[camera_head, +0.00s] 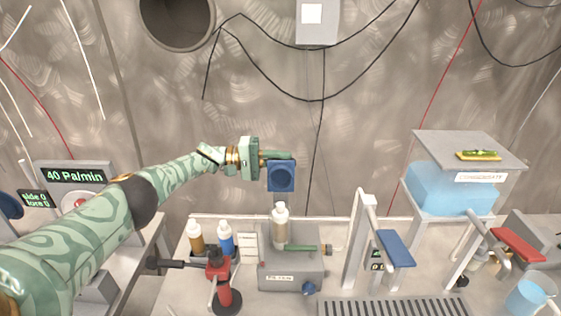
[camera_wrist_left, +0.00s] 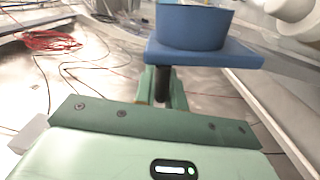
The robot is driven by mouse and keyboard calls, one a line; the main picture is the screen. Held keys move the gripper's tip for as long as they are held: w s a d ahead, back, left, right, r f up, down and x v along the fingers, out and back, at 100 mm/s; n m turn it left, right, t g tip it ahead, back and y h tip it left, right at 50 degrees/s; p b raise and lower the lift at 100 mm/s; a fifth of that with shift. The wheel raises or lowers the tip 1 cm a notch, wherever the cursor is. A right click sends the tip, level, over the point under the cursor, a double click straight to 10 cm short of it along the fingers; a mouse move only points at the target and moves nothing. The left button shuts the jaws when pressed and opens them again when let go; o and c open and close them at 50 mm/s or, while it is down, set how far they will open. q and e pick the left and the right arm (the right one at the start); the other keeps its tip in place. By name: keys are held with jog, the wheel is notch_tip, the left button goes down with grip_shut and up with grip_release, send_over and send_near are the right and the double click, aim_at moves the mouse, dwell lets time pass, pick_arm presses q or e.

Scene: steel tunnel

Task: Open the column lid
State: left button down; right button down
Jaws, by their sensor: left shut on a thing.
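My left gripper (camera_head: 275,158) is stretched out over the bench near the back wall. It is shut on a blue piece (camera_head: 281,177) with a square plate and a round part. In the left wrist view, my gripper (camera_wrist_left: 163,98) closes on a dark stem under the blue piece (camera_wrist_left: 200,50), whose round, cup-like part stands on the plate. I cannot tell whether this piece is the column lid. A bottle-like upright column (camera_head: 280,228) with a pale top stands on a grey box below, apart from the held piece. My right gripper is not in view.
Two small bottles (camera_head: 225,238) and a red-and-black stand (camera_head: 222,285) are left of the grey box (camera_head: 290,270). Grey frames with a blue lever (camera_head: 396,248) and a red lever (camera_head: 518,244) stand right. A condensate tank (camera_head: 450,188) is behind them. Cables hang on the wall.

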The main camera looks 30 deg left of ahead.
pick_arm(q)
jog(key=shift+f, duration=0.2)
jog(key=c, duration=1.5)
grip_release()
jog(key=shift+a, duration=0.1)
jog(key=b+v, duration=0.4)
jog(key=v, duration=1.2)
jog(key=shift+a+r, duration=0.1)
jog(key=shift+a, duration=0.05)
